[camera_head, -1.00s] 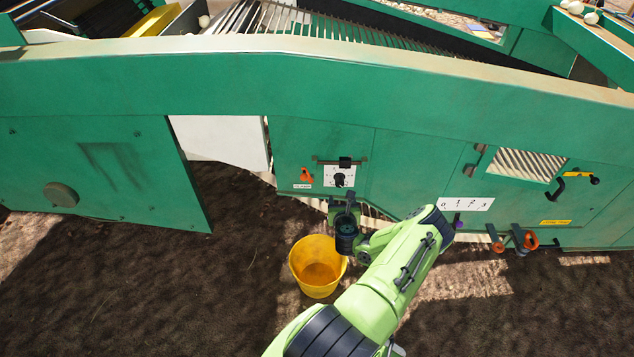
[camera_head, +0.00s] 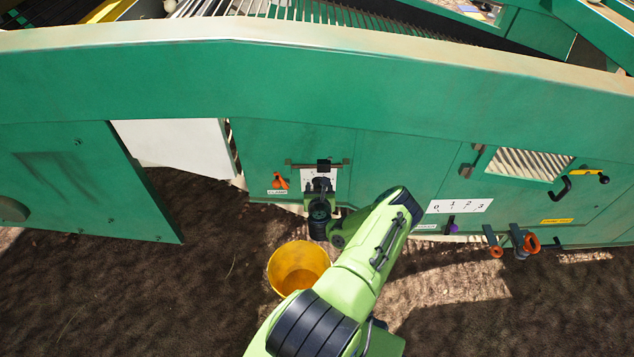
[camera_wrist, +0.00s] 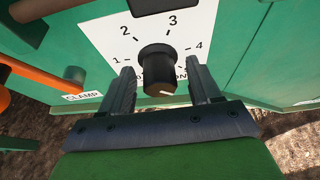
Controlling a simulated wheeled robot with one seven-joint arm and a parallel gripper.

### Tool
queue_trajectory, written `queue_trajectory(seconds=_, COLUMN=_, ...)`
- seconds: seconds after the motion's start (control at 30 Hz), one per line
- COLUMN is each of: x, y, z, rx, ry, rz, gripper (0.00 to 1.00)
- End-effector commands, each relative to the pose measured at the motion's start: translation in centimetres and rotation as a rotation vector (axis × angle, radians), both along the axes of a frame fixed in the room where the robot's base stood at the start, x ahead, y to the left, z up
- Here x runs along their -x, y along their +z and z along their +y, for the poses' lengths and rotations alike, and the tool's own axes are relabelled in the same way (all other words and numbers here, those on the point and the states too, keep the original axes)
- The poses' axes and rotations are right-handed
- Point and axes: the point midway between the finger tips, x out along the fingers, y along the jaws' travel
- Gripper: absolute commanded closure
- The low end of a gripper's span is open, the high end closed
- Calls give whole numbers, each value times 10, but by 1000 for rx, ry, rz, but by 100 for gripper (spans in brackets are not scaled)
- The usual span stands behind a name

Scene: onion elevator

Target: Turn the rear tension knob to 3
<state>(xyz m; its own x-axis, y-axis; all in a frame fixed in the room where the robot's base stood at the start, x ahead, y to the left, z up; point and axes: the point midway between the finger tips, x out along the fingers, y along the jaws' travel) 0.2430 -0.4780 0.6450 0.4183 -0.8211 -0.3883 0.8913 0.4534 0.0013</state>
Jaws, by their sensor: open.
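The black round knob (camera_wrist: 157,68) sits on a white dial plate (camera_wrist: 112,40) marked 1, 2, 3 and 4, with 3 at the top right of the knob. A pale mark shows on the knob's lower front edge. A label below the knob is mostly hidden; only a few letters show. My gripper (camera_wrist: 162,80) is open, with one finger on each side of the knob and gaps visible. In the head view my gripper (camera_head: 321,198) is in front of the dial plate (camera_head: 308,178) and hides much of the knob.
An orange handle (camera_head: 280,181) with a clamp label is just left of the dial. A dark bar (camera_head: 323,166) crosses above it. A yellow bucket (camera_head: 298,268) stands on the soil below. Farther right are a 0-to-3 scale plate (camera_head: 472,206), a purple-tipped lever (camera_head: 452,228) and orange-ringed clamps (camera_head: 531,243).

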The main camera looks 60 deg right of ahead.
Motion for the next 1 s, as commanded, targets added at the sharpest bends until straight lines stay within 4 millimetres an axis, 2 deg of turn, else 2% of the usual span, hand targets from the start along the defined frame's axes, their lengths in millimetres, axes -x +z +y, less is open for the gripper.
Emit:
queue_trajectory(seconds=0.2, x=0, y=1, z=0, rx=0, ry=0, rz=0, gripper=39)
queue_trajectory(seconds=0.53, x=0, y=1, z=0, rx=1, ry=0, rz=0, gripper=89)
queue_trajectory(seconds=0.77, x=-1, y=2, z=0, rx=10, ry=2, rz=17, gripper=89)
queue_trajectory(seconds=1.0, x=-2, y=3, z=1, rx=58, ry=3, rz=112, gripper=89)
